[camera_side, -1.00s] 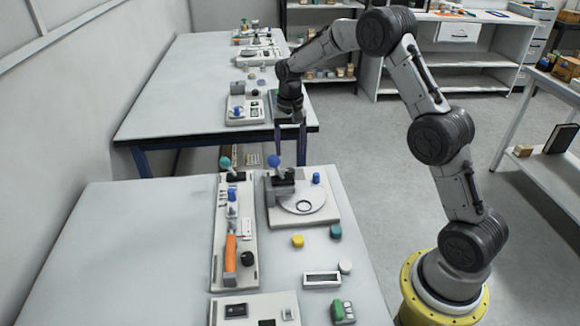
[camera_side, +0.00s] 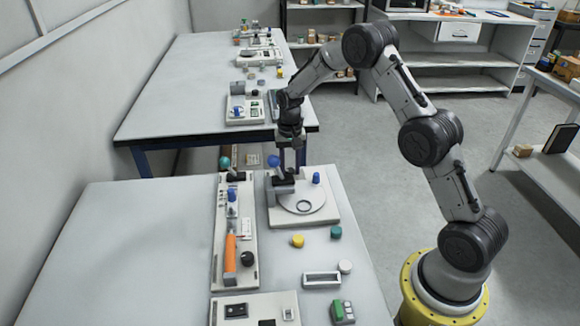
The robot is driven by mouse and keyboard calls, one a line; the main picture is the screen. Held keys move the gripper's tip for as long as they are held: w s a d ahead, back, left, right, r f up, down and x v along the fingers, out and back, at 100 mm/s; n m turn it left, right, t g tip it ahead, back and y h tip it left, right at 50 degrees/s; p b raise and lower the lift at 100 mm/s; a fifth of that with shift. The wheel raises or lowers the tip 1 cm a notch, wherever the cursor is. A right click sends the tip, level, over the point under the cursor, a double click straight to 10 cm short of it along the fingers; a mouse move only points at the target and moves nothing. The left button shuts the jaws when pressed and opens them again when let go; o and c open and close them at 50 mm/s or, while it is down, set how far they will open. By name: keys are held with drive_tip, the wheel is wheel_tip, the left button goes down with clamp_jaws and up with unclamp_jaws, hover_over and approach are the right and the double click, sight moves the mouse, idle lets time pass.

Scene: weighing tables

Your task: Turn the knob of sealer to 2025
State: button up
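The likely sealer is the long, pale, narrow device (camera_side: 221,262) with an orange handle (camera_side: 230,254), on the near table. A round black knob (camera_side: 247,259) sits on its right side, near its front end. The knob's scale and any number on it are too small to read. My gripper (camera_side: 291,163) points down behind the round-plate device, far behind and to the right of the knob. Its two fingers look apart, with nothing visible between them.
The device with a round plate (camera_side: 325,213) and blue-knobbed lever stands right of the sealer. A yellow piece (camera_side: 298,241), a teal piece (camera_side: 336,232), a white frame (camera_side: 322,279) and a green-topped block (camera_side: 342,311) lie nearby. The near table's left side (camera_side: 130,260) is clear.

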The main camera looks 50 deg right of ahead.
clamp_jaws()
drive_tip(key=shift+n, duration=0.4)
drive_tip(key=n, duration=0.3)
drive_tip(key=shift+n, duration=2.6)
drive_tip(key=o, duration=0.5)
unclamp_jaws()
